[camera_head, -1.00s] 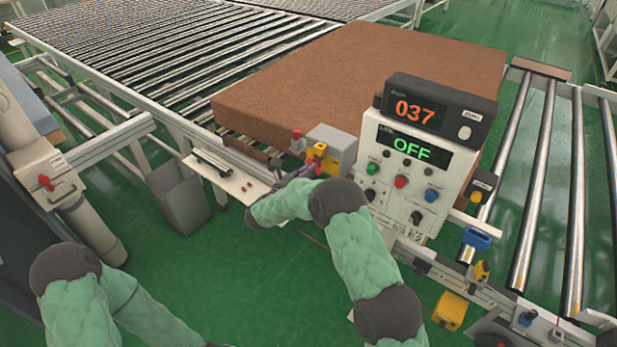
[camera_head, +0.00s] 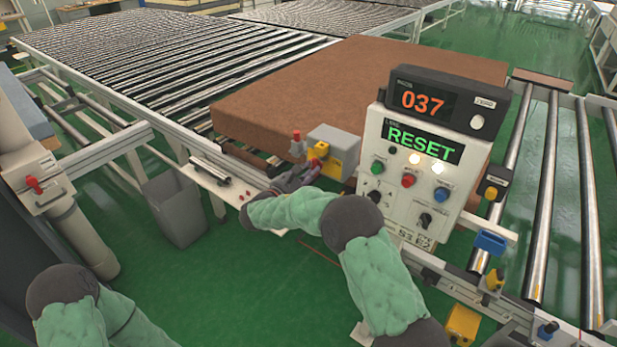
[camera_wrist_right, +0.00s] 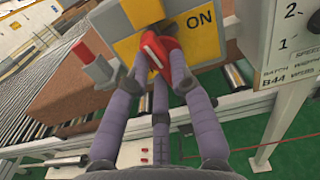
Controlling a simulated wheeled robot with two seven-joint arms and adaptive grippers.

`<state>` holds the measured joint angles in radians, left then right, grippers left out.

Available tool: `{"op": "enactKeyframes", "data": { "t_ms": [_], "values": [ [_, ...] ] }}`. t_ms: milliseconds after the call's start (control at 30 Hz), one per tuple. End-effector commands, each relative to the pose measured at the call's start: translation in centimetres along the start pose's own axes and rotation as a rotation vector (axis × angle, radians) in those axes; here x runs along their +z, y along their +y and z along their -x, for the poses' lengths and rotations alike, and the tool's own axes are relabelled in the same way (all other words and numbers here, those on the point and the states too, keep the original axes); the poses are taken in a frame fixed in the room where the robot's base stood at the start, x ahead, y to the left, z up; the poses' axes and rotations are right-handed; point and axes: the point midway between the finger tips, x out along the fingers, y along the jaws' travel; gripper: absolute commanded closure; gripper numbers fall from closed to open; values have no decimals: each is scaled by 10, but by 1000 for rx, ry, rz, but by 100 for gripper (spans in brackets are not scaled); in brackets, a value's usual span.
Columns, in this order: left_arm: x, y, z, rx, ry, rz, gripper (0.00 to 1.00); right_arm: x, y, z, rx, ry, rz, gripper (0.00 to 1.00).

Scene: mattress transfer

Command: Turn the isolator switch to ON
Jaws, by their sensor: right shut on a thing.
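The isolator switch is a grey box (camera_head: 342,150) with a yellow front (camera_head: 329,165), beside the mattress's near edge. In the right wrist view its yellow plate (camera_wrist_right: 202,42) carries a black "ON" label at the upper right. The red handle (camera_wrist_right: 160,48) sits tilted on that plate, left of and below the label. My right gripper (camera_wrist_right: 160,68) is shut on the red handle, with fingers on both sides; it also shows at the switch in the head view (camera_head: 302,176). The fingers hide part of the handle. My left gripper is out of view.
A control panel (camera_head: 392,212) stands right of the switch, its displays reading 037 and RESET (camera_head: 421,143), with two lamps lit. A red-topped post (camera_head: 297,144) stands close left of the switch. A brown mattress (camera_head: 330,80) lies behind. A grey bin (camera_head: 176,209) stands left.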

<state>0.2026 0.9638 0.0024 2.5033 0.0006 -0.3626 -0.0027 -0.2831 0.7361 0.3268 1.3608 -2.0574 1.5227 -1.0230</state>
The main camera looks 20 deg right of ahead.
Motion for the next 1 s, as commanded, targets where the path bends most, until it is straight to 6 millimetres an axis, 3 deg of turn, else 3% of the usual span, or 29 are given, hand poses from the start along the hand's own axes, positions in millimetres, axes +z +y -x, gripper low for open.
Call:
{"op": "enactKeyframes", "data": {
  "t_ms": [400,900,933,1000],
  "values": [
    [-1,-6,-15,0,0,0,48,-3,0,1,2,4,-153,100],
    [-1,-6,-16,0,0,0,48,-2,0,1,2,4,-167,100],
    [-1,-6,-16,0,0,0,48,-2,1,1,2,4,-167,69],
    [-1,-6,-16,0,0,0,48,-2,0,1,2,4,-167,54]
  ]
}}
